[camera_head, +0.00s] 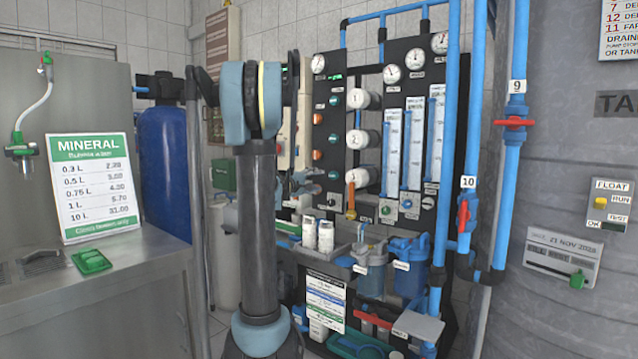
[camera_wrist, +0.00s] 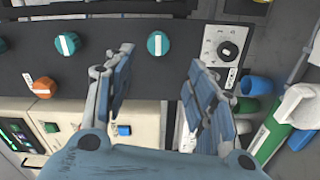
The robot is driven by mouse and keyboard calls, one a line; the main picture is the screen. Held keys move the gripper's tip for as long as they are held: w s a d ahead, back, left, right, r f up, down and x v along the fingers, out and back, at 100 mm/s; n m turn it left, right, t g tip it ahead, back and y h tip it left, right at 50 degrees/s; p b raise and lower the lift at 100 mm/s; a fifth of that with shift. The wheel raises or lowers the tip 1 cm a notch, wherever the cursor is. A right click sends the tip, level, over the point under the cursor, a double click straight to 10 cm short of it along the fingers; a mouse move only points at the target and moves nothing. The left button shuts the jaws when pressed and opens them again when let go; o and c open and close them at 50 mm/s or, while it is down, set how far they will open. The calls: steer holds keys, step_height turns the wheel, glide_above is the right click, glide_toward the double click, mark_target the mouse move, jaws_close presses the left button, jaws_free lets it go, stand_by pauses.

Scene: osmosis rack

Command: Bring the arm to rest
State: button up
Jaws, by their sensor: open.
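My gripper (camera_wrist: 160,60) is open in the wrist view, its two blue-grey fingers well apart with nothing between them. It points at a dark panel (camera_wrist: 110,68) with teal knobs (camera_wrist: 158,43), an orange knob (camera_wrist: 43,87) and a pale plate with a black knob (camera_wrist: 222,48). I cannot tell whether the fingertips touch the panel. In the head view my arm stands upright in front of the rack, folded over at the top. It hides part of the rack, and the gripper is mostly hidden behind it.
The black rack panel (camera_head: 401,75) carries gauges and flow tubes. Blue pipes with a red valve (camera_head: 514,123) stand right, beside a grey tank (camera_head: 585,150). A metal counter (camera_head: 130,268) with a price sign (camera_head: 92,188) and green tray (camera_head: 91,260) is left. Blue filter housings (camera_head: 408,270) hang low.

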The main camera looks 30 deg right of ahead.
steer(key=shift+s+a, duration=0.15)
steer(key=shift+a, duration=0.25)
steer(key=s+a+f+g+y, duration=0.1)
steer(key=s+a+f+y, duration=0.4)
steer(key=s+a+f, duration=0.4)
steer(key=s+a+f+m+g+y, duration=0.1)
steer(key=s+a+f+g+y, duration=0.1)
steer(key=s+a+f+y, duration=0.4)
steer(key=s+a+f+g+y, duration=0.1)
steer(key=s+a+f+y, duration=0.4)
steer(key=s+a+f, duration=0.9)
steer(key=s+a, duration=0.8)
steer(key=a, duration=0.4)
steer(key=shift+s+f+m+g+y, duration=0.2)
steer(key=shift+m+g+y, duration=0.1)
steer(key=shift+m, duration=0.1)
steer(key=shift+d, duration=0.1)
steer(key=shift+w+f, duration=0.2)
steer(key=shift+w, duration=0.25)
